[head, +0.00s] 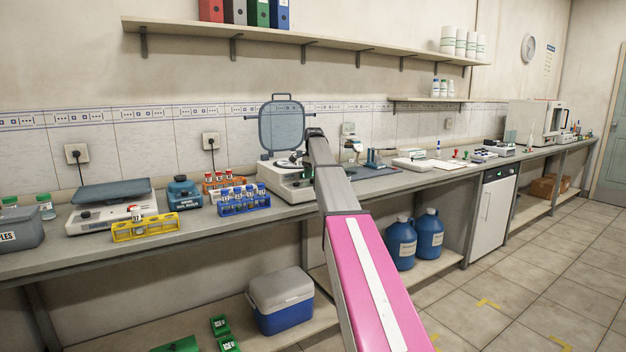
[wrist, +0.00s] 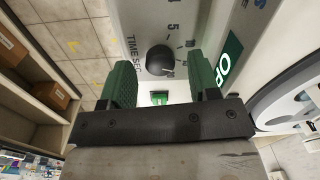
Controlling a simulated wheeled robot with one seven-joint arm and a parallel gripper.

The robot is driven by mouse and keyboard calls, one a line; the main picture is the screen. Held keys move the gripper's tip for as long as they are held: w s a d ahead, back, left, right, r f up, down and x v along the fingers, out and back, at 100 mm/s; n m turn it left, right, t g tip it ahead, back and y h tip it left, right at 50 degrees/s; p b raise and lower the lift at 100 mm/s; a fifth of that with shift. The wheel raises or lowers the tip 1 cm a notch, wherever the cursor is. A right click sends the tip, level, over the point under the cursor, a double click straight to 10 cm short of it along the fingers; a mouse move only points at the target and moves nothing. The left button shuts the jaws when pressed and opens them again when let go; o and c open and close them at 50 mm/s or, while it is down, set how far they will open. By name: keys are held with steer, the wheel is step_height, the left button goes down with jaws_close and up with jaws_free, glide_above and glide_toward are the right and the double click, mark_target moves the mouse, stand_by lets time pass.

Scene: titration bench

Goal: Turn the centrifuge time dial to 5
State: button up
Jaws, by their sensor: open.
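The centrifuge (head: 287,183) stands on the bench in the head view, its lid (head: 282,126) raised. In the wrist view its pale front panel carries the round black time dial (wrist: 160,60), marked "TIME SEC" with numerals around it, a 5 among them. I cannot make out which mark the dial points to. My gripper (wrist: 162,75) is open, its two green fingers on either side of the dial with gaps to it. Whether the fingertips reach down to the dial's depth is unclear. In the head view my arm hides the gripper and part of the centrifuge.
A green "OP..." label (wrist: 230,58) lies right of the fingers, and the centrifuge's open bowl (wrist: 295,103) farther right. On the bench, a blue tube rack (head: 243,200) stands left of the centrifuge and a microscope (head: 352,148) right of it. Open floor (head: 500,265) lies in front.

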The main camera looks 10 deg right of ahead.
steer(key=shift+f, duration=0.45)
steer(key=c, duration=0.9)
